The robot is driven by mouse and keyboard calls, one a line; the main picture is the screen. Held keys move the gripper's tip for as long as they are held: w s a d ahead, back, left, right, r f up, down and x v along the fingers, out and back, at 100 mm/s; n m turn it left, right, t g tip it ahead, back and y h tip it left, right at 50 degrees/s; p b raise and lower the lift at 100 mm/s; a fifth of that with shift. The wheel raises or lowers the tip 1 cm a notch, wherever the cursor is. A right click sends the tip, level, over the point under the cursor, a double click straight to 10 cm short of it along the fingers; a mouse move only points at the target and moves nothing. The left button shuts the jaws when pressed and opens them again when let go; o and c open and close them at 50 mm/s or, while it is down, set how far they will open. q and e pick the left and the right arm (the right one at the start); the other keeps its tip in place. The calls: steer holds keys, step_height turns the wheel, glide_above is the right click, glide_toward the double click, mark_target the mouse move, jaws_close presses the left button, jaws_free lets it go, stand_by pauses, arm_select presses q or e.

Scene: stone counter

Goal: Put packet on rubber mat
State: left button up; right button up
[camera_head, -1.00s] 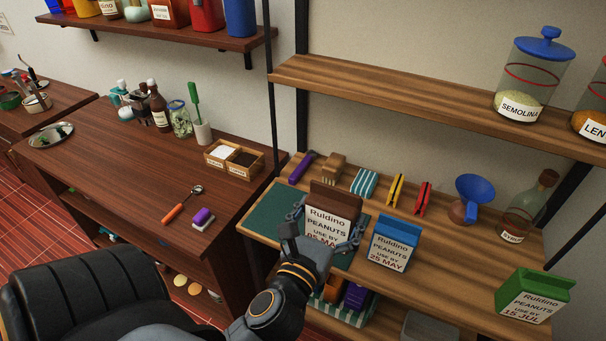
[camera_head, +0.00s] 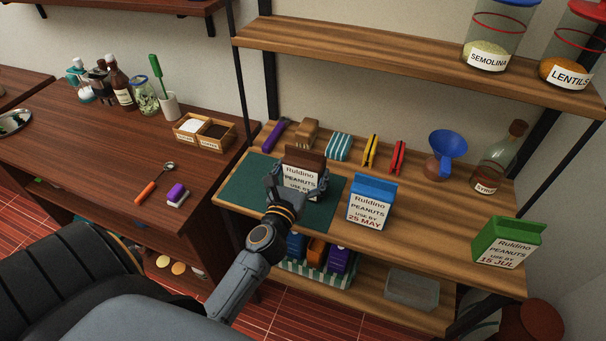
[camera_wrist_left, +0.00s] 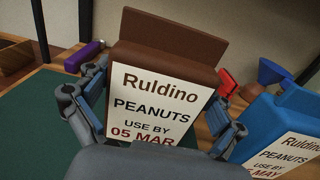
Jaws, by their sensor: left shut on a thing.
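The brown peanut packet (camera_head: 303,176), labelled "05 MAR" in the left wrist view (camera_wrist_left: 160,100), stands upright. My left gripper (camera_head: 297,192) is shut on it, with a finger at each side of the packet in the left wrist view (camera_wrist_left: 150,112). The dark green rubber mat (camera_head: 240,187) lies flat on the wooden shelf, and the packet is over its right half. The packet's base is hidden by my gripper, so I cannot tell whether it touches the mat. My right gripper is not in view.
A blue peanut packet (camera_head: 370,204) stands just right of the mat. A green packet (camera_head: 507,242) stands at the far right. Several small items, including a purple-handled one (camera_head: 275,133) and red clip (camera_head: 398,157), line the back. The mat's left part is clear.

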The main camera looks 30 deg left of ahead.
arm_select(q)
steer(key=shift+f, duration=0.25)
steer(key=shift+r, duration=0.1)
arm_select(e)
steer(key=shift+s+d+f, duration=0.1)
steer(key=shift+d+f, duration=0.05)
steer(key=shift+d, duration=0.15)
arm_select(q)
steer(key=o, duration=1.2)
steer(key=shift+f, duration=0.2)
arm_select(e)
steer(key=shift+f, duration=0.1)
